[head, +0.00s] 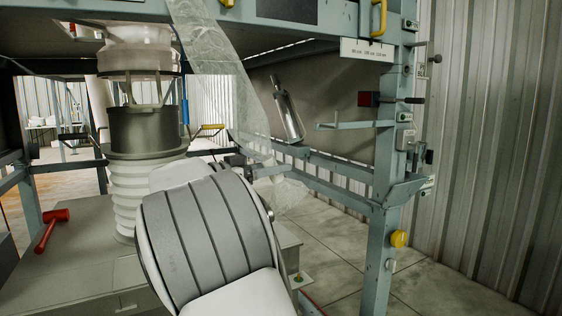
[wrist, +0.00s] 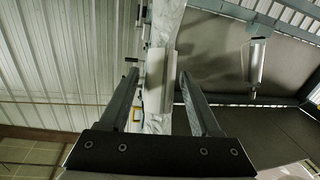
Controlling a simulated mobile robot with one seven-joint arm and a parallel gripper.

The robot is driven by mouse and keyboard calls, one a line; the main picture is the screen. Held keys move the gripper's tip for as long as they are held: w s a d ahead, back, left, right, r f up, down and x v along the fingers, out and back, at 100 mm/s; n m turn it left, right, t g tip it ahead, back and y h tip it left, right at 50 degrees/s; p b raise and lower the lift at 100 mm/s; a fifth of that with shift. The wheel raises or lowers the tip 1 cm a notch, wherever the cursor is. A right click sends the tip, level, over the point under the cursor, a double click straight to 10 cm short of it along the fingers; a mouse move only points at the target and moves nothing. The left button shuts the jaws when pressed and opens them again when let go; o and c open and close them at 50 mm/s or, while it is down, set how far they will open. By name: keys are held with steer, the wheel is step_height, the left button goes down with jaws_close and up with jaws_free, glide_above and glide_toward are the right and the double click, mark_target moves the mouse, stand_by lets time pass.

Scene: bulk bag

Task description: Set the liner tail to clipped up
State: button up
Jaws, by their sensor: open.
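The liner tail (head: 215,62) is a crinkled, translucent film strip. In the head view it hangs from the top of the frame, slanting down to the right, and its lower end (head: 286,194) shows just right of my arm. In the wrist view the tail (wrist: 164,30) runs down the middle as a pale mottled strip. My gripper (wrist: 158,76) is open, one finger to each side of the strip in that view. A pale flat piece lies along the strip between the fingers; I cannot tell what it is. The head view does not show the gripper, and contact is unclear.
A steel frame post (head: 382,170) stands at right with a bracket, knobs and a sign (head: 367,50). A metal cylinder (head: 287,112) hangs right of the tail. A ribbed white bellows (head: 133,192) and a red mallet (head: 50,229) are at left. Open floor lies at right.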

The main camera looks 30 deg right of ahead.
steer(key=shift+x, duration=1.4)
jaws_close()
stand_by(0.4)
